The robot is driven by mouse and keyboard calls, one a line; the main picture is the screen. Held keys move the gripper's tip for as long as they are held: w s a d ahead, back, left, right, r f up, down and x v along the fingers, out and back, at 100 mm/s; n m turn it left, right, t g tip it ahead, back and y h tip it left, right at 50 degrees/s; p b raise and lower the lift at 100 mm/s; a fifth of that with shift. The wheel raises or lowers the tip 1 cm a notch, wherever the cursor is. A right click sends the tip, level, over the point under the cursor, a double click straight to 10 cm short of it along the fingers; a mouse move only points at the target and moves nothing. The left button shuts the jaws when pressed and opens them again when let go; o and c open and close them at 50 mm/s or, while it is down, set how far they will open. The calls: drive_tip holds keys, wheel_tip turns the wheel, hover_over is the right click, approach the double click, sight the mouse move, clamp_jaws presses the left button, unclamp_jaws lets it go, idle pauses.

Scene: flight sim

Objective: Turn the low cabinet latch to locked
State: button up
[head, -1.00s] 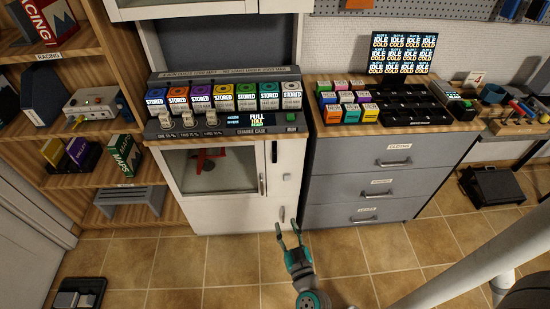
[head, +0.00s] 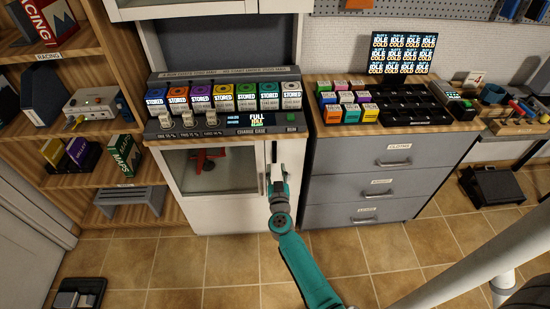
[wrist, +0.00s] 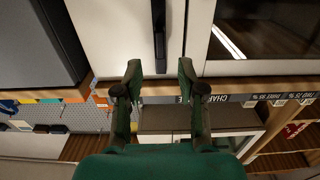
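The low white cabinet (head: 225,215) stands under the charge case, with a glass window in its door. My gripper (head: 277,172) is raised in front of the right part of the cabinet front. My arm and gripper cover the lower right of that front, and I cannot make out the latch there. In the wrist view, a dark long bar (wrist: 159,35) on the white front lies beyond the gap between my fingers. My gripper (wrist: 160,70) is open and empty there; I see no contact with the bar.
The charge case (head: 222,125) with several stored blocks sits above the cabinet. A grey drawer unit (head: 360,190) stands close on the right, and a wooden shelf (head: 75,160) on the left. The tiled floor (head: 180,260) in front is mostly clear.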

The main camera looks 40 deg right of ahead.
sight(275, 157)
drive_tip(key=x, duration=0.6)
drive_tip(key=shift+w+d, duration=0.15)
drive_tip(key=shift+d, duration=0.05)
drive_tip(key=shift+c, duration=0.2)
clamp_jaws()
